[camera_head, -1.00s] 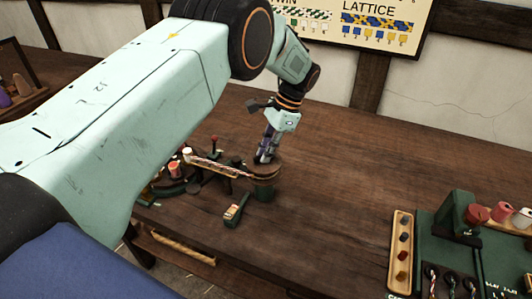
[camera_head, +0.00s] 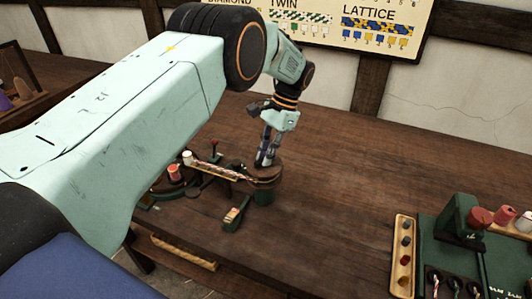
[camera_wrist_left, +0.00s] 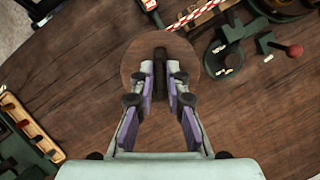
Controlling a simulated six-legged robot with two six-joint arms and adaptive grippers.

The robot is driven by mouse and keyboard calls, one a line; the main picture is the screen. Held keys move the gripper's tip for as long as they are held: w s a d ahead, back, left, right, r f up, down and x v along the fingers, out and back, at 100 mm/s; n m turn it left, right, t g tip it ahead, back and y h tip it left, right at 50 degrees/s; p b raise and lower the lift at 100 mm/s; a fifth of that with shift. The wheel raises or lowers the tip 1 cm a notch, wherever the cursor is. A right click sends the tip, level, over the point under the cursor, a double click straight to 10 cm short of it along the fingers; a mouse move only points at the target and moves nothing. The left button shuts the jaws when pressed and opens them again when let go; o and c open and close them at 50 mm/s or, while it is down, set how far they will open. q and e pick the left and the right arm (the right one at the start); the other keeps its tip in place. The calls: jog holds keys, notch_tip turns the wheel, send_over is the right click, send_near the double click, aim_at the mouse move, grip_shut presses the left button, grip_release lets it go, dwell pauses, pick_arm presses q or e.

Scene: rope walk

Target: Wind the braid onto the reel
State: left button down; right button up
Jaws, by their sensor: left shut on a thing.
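The reel (camera_head: 264,194) stands on the bench with a round wooden top and a green base. Its top also fills the middle of the left wrist view (camera_wrist_left: 191,62). My left gripper (camera_head: 265,162) points down onto the reel's top. In the left wrist view its purple-padded fingers (camera_wrist_left: 160,70) are shut on a dark upright handle (camera_wrist_left: 161,52) on the reel. The red and white braid (camera_head: 222,171) runs from the left along a wooden strip to the reel's side; it also shows in the left wrist view (camera_wrist_left: 203,13). My right gripper is out of view.
A small green block with a label (camera_head: 235,212) lies in front of the reel. A wooden tray of pegs (camera_head: 403,257) and a green stand are at right.

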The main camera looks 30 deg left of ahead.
aim_at(275, 159)
pick_arm(q)
jog(key=c, duration=1.3)
grip_release()
jog(key=shift+c, duration=0.2)
jog(key=shift+v, duration=3.75)
